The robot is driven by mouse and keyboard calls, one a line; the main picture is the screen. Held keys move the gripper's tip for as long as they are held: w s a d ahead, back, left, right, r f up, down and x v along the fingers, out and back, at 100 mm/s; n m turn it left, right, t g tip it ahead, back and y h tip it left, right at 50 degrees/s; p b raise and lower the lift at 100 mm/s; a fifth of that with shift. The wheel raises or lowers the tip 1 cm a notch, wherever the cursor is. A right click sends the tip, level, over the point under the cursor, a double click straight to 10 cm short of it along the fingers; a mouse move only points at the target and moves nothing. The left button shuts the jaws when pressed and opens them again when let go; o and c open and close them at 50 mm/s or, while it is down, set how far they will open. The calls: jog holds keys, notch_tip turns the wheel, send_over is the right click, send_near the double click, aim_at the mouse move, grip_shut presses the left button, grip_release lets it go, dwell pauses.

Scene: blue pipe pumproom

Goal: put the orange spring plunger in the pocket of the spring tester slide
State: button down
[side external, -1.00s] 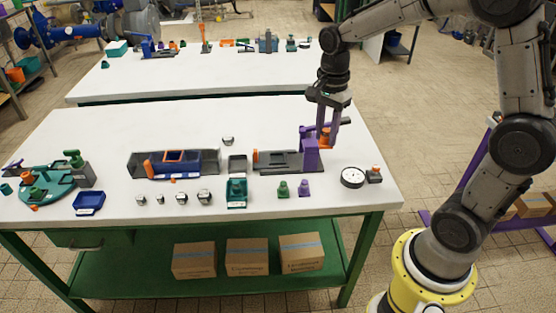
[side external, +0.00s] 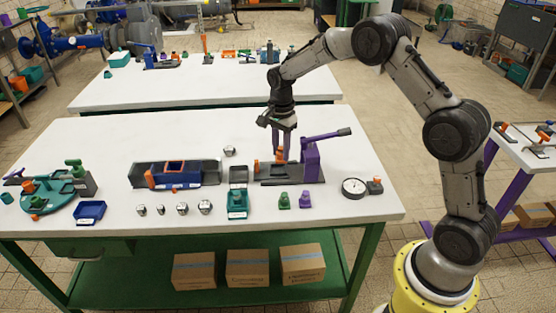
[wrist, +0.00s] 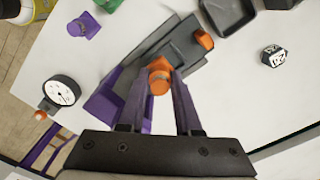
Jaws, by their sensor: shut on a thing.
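The spring tester is a dark grey base with a purple upright (side external: 311,162) and a dark lever sticking out to the upper right. Its slide (side external: 287,171) lies along the base to the left of the upright. My gripper (side external: 281,157) is shut on the orange spring plunger (wrist: 160,77), its purple fingers on either side of it. The plunger is over the slide in the wrist view, beside the purple upright. The fingers and plunger hide the pocket, so I cannot tell whether the plunger is in it. An orange part (wrist: 204,39) sits at the slide's far end.
A dial gauge (side external: 354,187) stands right of the tester. A grey tray (side external: 238,174) is close on its left. Green (side external: 284,201) and purple (side external: 305,200) plungers stand in front. Several metal nuts and a blue fixture (side external: 180,174) are further left. The table behind the tester is clear.

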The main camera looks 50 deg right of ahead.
aim_at(278, 160)
jog(key=shift+w+d+f, duration=0.15)
jog(key=shift+w+f, duration=0.5)
jog(key=shift+f, duration=1.65)
jog(key=shift+f, duration=0.1)
jog(key=c, duration=0.6)
grip_release()
notch_tip(278, 160, up, 12)
jog(key=shift+r, duration=0.2)
